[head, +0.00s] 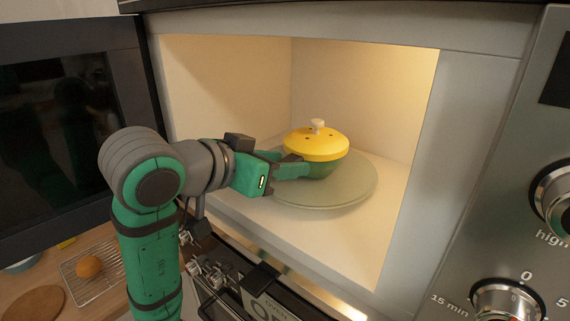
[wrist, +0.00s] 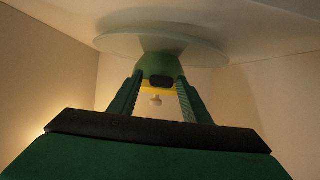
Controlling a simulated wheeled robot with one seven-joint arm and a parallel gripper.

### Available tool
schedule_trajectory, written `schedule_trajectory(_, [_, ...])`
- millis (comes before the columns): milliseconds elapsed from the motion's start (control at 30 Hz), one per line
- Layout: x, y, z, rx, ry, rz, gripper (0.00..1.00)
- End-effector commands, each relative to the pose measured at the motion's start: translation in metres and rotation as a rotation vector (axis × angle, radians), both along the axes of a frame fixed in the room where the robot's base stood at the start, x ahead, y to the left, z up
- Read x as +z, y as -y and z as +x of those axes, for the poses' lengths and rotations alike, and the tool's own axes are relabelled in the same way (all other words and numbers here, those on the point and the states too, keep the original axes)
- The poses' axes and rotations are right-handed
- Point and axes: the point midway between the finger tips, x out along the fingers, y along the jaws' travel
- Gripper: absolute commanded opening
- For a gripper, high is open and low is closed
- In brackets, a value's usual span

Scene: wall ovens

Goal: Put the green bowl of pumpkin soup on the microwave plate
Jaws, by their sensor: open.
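The green bowl (head: 324,168), with a yellow top and a pale knob (head: 317,126), sits upright on the round microwave plate (head: 345,190) inside the lit microwave. My gripper (head: 298,166) reaches in from the left, with its fingertips at the bowl's near side. In the wrist view the picture is upside down: the bowl (wrist: 158,62) rests against the plate (wrist: 112,43), and a dark tab on the bowl lies between the fingers of my gripper (wrist: 158,86). The fingers are open, one on each side of the tab. The soup itself is hidden under the top.
The microwave's side wall (head: 375,100) stands close behind the bowl. The open dark door (head: 60,130) is at the left, and a control panel with knobs (head: 510,300) at the right. Below left, a counter holds a wire rack (head: 85,280) with a round brown item.

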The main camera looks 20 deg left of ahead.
Motion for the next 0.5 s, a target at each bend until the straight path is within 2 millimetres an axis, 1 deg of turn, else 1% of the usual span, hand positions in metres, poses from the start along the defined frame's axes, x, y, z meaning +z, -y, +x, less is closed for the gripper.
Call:
schedule_trajectory(300, [0.024,-0.02,-0.054,0.003,0.003,0.002,0.44])
schedule_trajectory(500, [0.037,-0.031,-0.082,0.003,0.003,0.002,0.44])
